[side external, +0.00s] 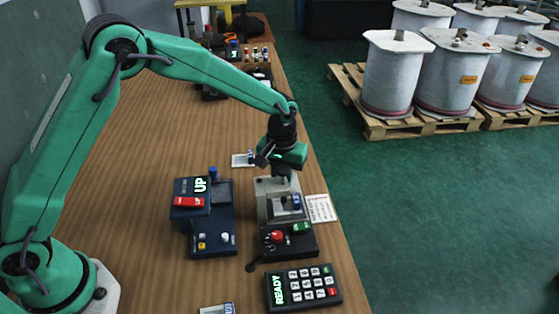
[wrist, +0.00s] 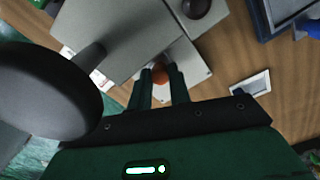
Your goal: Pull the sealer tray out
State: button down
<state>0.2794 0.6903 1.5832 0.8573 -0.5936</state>
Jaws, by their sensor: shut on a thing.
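The sealer (side external: 268,187) is a grey box near the table's right edge in the side view; its grey housing (wrist: 118,38) fills the upper left of the wrist view. The sealer tray (wrist: 190,84) is a pale plate showing beside the housing, with a small orange-brown knob (wrist: 157,77) on it. My gripper (wrist: 162,72) has its two fingers closed on this knob. In the side view my gripper (side external: 284,170) points down at the sealer's far end and hides the tray there.
A blue device marked UP (side external: 205,225) stands left of the sealer. A control box with a red button (side external: 277,237) and a keypad reading READY (side external: 303,290) are nearer. A dark rounded handle (wrist: 45,92) looms close in the wrist view. Bare wood lies left.

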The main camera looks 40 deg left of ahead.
jog(key=w+a, duration=0.5)
jog(key=shift+w+a+r, duration=0.1)
jog(key=shift+w+a, duration=0.15)
jog(key=shift+a, duration=0.05)
jog(key=c, duration=1.3)
grip_release()
jog(key=shift+d, duration=0.1)
notch_tip(320, 180, up, 8)
jog(key=shift+s, duration=0.1)
